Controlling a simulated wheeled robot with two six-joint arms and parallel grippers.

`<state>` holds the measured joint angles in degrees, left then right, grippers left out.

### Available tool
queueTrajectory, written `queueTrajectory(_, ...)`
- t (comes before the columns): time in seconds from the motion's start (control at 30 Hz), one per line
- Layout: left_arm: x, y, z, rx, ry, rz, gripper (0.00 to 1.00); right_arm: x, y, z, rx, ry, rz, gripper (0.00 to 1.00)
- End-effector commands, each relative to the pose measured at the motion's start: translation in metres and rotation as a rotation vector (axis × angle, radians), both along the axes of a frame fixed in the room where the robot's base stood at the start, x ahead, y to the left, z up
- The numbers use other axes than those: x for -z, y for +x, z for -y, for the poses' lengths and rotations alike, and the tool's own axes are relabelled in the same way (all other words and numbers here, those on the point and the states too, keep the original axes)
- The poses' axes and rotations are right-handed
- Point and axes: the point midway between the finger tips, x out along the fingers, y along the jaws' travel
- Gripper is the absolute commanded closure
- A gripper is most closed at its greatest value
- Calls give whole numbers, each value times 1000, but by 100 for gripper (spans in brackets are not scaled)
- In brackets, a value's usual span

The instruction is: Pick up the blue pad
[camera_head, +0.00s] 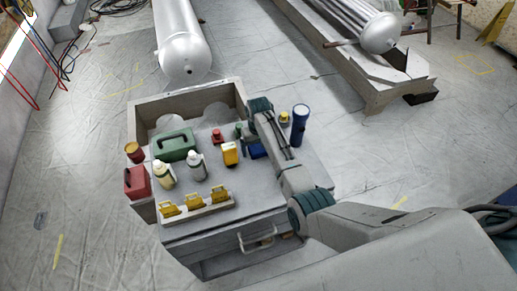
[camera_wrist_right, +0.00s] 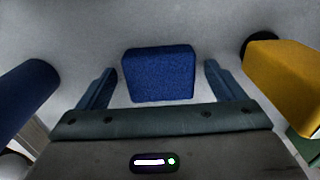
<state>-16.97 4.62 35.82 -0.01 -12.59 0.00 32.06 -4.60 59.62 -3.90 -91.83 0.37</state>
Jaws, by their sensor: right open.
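The blue pad (camera_wrist_right: 158,75) is a small block with a rough blue face. In the right wrist view it sits between the two spread fingers of my right gripper (camera_wrist_right: 160,80), with a gap on each side. In the head view the blue pad (camera_head: 257,152) shows in part on the grey worktop, beside my right forearm. My right gripper is open and empty; in the head view it is mostly hidden by the arm. My left gripper is not in view.
The worktop's front right is clear.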

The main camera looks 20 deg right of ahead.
Motion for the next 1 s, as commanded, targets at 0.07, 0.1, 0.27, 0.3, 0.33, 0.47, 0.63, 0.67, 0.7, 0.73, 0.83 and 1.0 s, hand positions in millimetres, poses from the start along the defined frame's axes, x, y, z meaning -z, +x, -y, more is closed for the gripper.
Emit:
queueTrajectory(0.07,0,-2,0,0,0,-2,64,1,0,0,0,0,1,11)
queueTrajectory(0.1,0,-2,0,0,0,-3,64,1,0,0,0,0,1,11)
queueTrajectory(0.27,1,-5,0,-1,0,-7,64,0,0,0,0,0,1,25)
queueTrajectory(0.3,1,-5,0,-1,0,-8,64,0,0,0,0,0,1,32)
queueTrajectory(0.33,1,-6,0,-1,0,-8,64,0,0,0,0,0,1,38)
queueTrajectory(0.47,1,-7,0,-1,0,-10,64,0,0,0,0,0,1,59)
queueTrajectory(0.63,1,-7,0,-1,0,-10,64,0,1,0,0,0,1,59)
queueTrajectory(0.67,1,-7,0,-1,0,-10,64,0,1,0,0,0,2,59)
queueTrajectory(0.7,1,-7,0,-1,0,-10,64,-1,1,0,0,0,2,59)
queueTrajectory(0.73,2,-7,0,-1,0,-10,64,-3,1,0,0,0,2,59)
queueTrajectory(0.83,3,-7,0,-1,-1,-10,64,-13,2,0,0,0,5,59)
queueTrajectory(1.0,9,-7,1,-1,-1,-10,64,-47,2,0,0,1,7,59)
